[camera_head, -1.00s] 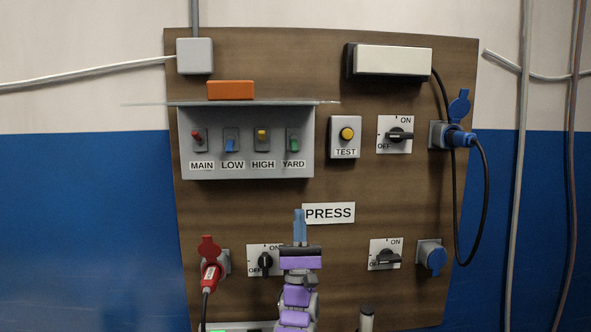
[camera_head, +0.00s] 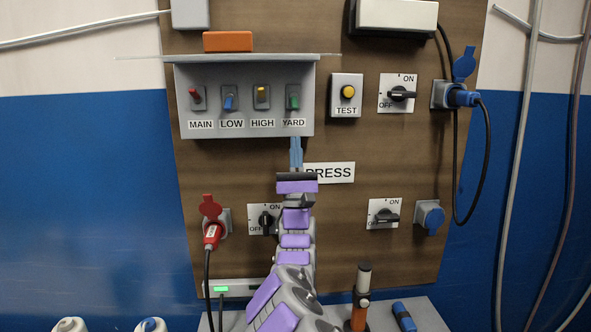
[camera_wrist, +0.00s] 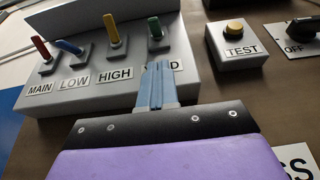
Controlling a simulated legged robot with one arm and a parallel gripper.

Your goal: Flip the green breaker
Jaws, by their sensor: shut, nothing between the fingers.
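The green breaker (camera_head: 294,102) is the rightmost lever in the grey breaker box, above the YARD label. In the head view its lever sits low in its slot, like the blue one. It also shows in the wrist view (camera_wrist: 155,29), just beyond my fingertips. My gripper (camera_head: 296,139) is shut and empty, its blue fingers pointing up just below the YARD label. In the wrist view the fingers (camera_wrist: 158,66) cover part of that label. They look apart from the green lever.
Beside it are the yellow HIGH lever (camera_head: 261,92), blue LOW lever (camera_head: 228,103) and red MAIN lever (camera_head: 195,93). The TEST button box (camera_head: 346,108) stands to the right. A thin ledge (camera_head: 230,57) runs along the box top, with an orange block (camera_head: 228,41) on it.

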